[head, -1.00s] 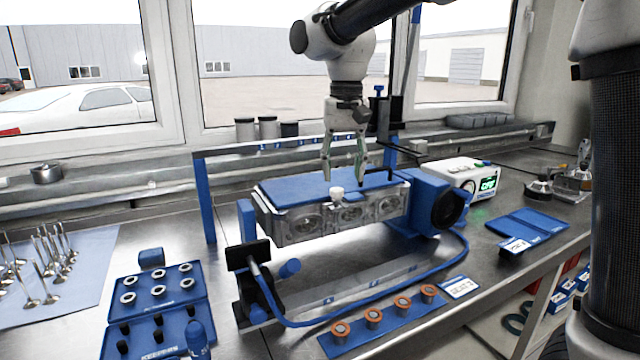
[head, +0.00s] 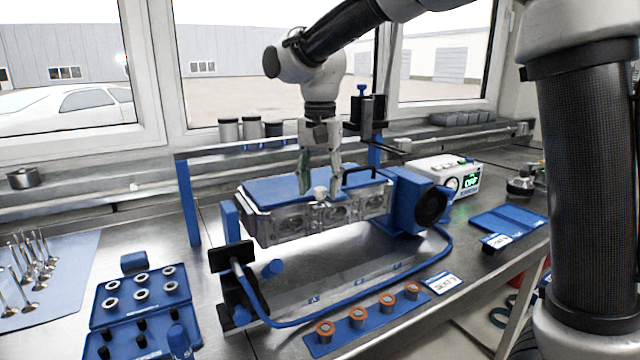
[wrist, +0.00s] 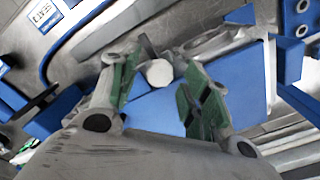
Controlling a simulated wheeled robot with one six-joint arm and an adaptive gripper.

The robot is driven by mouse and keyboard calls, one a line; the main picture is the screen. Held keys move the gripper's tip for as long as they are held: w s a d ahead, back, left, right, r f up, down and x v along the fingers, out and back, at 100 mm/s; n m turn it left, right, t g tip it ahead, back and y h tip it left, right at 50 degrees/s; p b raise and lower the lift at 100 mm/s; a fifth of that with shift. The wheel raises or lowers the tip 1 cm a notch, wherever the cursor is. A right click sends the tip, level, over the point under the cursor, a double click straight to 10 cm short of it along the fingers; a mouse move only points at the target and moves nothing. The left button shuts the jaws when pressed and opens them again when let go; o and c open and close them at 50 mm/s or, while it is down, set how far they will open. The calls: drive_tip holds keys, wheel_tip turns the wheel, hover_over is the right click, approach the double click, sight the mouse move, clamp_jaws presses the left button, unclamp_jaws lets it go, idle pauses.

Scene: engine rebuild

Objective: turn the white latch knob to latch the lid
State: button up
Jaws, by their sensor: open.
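The white latch knob (head: 320,193) stands at the front edge of the blue lid (head: 275,187), on top of the grey engine head. It also shows as a white disc in the wrist view (wrist: 159,73). My gripper (head: 320,188) is open, pointing down, with its fingers to either side of the knob. In the wrist view the green-padded fingers (wrist: 152,88) flank the knob with gaps visible on both sides. Whether the fingertips reach down to the knob's full height is hard to tell. The lid lies flat on the head.
A black handle (head: 362,172) rises from the lid right of my gripper. A blue frame (head: 188,203) stands behind and left. A blue hose (head: 345,302) loops in front. Blue trays of rings (head: 140,293) and orange-brown parts (head: 358,317) lie on the bench.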

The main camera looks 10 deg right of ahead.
drive_tip(key=shift+f, duration=0.15)
drive_tip(key=c, duration=1)
drive_tip(key=shift+c, duration=0.2)
